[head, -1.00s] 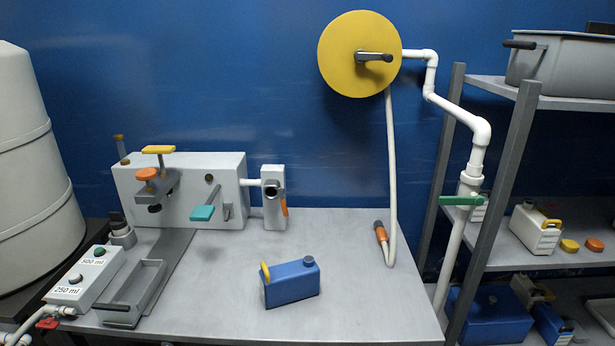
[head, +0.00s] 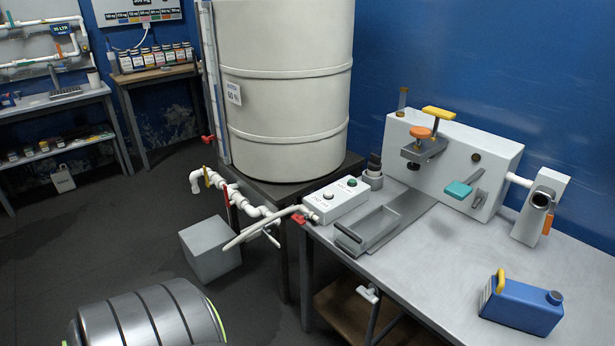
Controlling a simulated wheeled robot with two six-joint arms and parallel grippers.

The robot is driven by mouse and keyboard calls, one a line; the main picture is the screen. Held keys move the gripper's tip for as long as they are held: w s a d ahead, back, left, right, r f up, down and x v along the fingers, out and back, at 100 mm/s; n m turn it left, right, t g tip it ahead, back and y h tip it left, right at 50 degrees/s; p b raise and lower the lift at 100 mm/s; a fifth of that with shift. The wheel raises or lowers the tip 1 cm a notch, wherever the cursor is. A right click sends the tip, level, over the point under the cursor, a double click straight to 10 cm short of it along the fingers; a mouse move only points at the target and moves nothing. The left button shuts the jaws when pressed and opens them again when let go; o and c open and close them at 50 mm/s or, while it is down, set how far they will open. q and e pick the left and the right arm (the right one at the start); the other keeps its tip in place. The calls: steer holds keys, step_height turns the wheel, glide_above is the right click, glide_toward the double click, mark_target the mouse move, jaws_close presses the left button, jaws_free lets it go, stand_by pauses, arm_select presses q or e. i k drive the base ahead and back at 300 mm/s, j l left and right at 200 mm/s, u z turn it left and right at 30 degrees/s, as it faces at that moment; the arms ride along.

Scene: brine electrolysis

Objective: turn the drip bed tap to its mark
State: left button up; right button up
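I cannot tell which tap is the drip bed tap, and no mark for it is legible. White pipework (head: 245,205) at the foot of the big tank carries a yellow handle (head: 207,174) and a red handle (head: 227,196). Another red handle (head: 298,218) sits where a hose meets the bench's button box. A red tap (head: 207,139) is at the base of the tank's sight tube. A white tap (head: 368,294) hangs under the bench edge. Neither of my grippers is in view.
The white tank (head: 285,95) stands on a dark stand. A grey block (head: 210,249) sits on the floor before it. The metal bench (head: 430,265) at right holds a filling machine (head: 450,160) and a blue canister (head: 521,303). Shelved tables (head: 60,103) stand far left. Floor between is open.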

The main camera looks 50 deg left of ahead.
mark_target(368, 294)
steer(key=u, duration=1.2)
